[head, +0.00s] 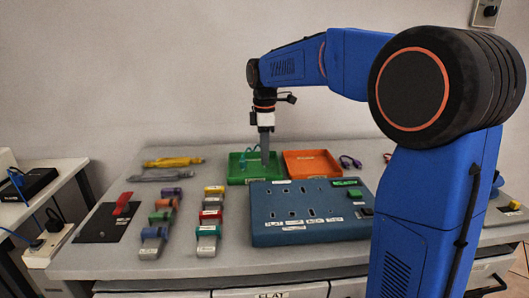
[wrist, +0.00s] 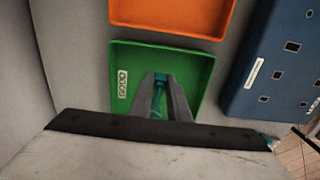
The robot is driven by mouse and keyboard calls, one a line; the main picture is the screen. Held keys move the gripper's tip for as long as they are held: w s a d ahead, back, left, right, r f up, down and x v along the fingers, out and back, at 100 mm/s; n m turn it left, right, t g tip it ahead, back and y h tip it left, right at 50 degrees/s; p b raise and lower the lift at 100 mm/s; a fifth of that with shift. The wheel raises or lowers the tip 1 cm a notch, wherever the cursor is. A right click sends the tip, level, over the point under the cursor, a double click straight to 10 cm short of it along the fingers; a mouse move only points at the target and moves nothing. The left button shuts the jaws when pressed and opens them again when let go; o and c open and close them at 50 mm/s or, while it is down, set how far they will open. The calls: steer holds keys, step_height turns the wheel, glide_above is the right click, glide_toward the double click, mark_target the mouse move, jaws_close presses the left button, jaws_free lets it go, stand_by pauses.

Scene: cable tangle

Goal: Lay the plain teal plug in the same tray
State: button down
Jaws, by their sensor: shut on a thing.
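My gripper (head: 265,158) points straight down at the green tray (head: 236,180). In the wrist view, its two fingers (wrist: 165,100) are shut on the teal plug (wrist: 158,92), which shows between them over the green tray (wrist: 190,62). The fingers hide part of the plug, and I cannot tell whether it touches the tray floor. In the head view a small teal shape (head: 243,161) with a bluish cable loop shows at the tray, left of the fingers. I cannot tell whether it is the held plug or another one.
An orange tray (head: 312,172) stands right of the green one. A blue socket panel (head: 300,232) stands in front of both. Several coloured blocks stand left of it, with a black plate with a red lever (head: 122,207) farther left. Yellow and grey items lie behind.

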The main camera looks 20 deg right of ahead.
steer(key=c, duration=1.6)
jaws_free()
steer(key=shift+r, duration=0.1)
